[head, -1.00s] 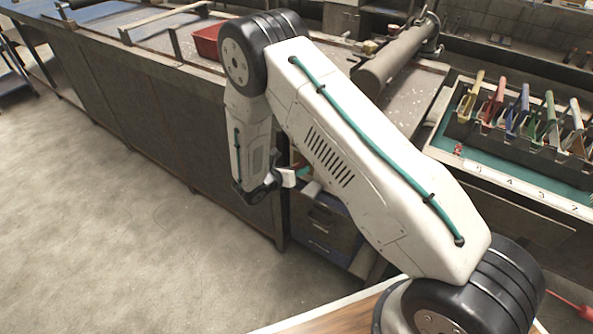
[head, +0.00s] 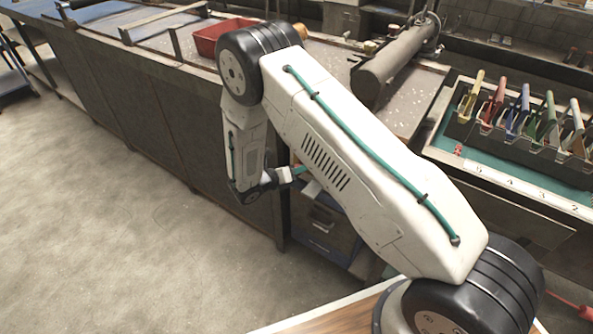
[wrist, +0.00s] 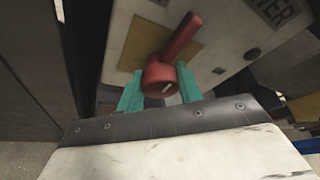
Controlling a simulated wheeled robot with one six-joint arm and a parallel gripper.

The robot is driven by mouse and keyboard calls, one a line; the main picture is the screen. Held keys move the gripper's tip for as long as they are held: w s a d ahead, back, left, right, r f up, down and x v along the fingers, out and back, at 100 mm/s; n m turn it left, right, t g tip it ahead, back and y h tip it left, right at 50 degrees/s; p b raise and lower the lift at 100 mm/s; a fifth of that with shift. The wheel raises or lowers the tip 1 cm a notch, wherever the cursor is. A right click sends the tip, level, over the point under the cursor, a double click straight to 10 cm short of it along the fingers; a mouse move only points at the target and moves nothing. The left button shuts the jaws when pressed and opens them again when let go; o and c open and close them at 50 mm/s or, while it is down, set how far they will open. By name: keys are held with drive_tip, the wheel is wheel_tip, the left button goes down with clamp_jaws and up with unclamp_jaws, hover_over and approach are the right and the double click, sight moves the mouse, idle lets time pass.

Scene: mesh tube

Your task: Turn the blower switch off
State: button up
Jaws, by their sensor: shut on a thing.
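The blower switch (wrist: 162,76) is a red rotary knob with a round hub and a lever slanting up to the right. It sits in front of a yellow plate (wrist: 135,62) on a pale panel; part of a label ending in "ER" shows at the upper right. My gripper (wrist: 160,88) has its teal fingers on either side of the red hub and is shut on it. In the head view my gripper (head: 302,171) is low beside the bench end, partly behind my arm; the switch cannot be made out there.
Blue and dark drawers (head: 325,222) lie below the gripper in the head view. A red bin (head: 222,38) and a grey cylinder (head: 392,68) are on the bench. Open floor lies to the left.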

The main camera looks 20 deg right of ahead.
drive_tip(key=shift+s+d+f, duration=0.1)
drive_tip(key=shift+s, duration=0.05)
drive_tip(key=o, duration=1)
drive_tip(key=shift+a+r, duration=0.25)
drive_tip(key=shift+a, duration=0.25)
drive_tip(key=v, duration=0.6)
drive_tip(key=shift+s+a, duration=0.3)
drive_tip(key=shift+s, duration=0.05)
